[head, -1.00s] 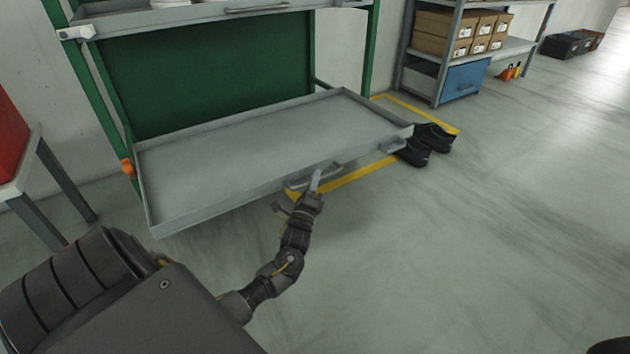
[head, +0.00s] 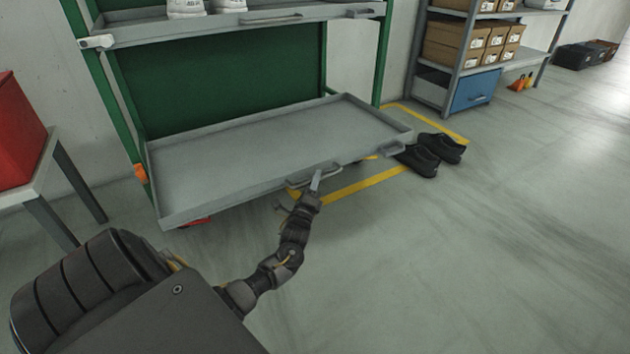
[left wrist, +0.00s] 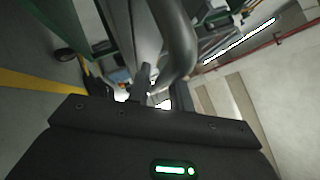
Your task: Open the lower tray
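The lower tray (head: 250,165) is a wide, shallow grey tray standing well out from the green rack, empty. Its front handle (head: 298,181) is a grey bar near the middle of the front edge. My left gripper (head: 315,182) is at this handle. In the left wrist view, the curved handle bar (left wrist: 178,40) comes down to between the fingers of my left gripper (left wrist: 161,92), which look shut on it. The exact contact is partly hidden. My right gripper is not in view.
The upper tray (head: 240,27) holds white shoes. Black shoes (head: 432,153) stand on the floor right of the lower tray, by yellow floor lines. A table with a red bin (head: 18,130) is at left. A shelf with boxes (head: 470,45) stands behind right. The floor at right is clear.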

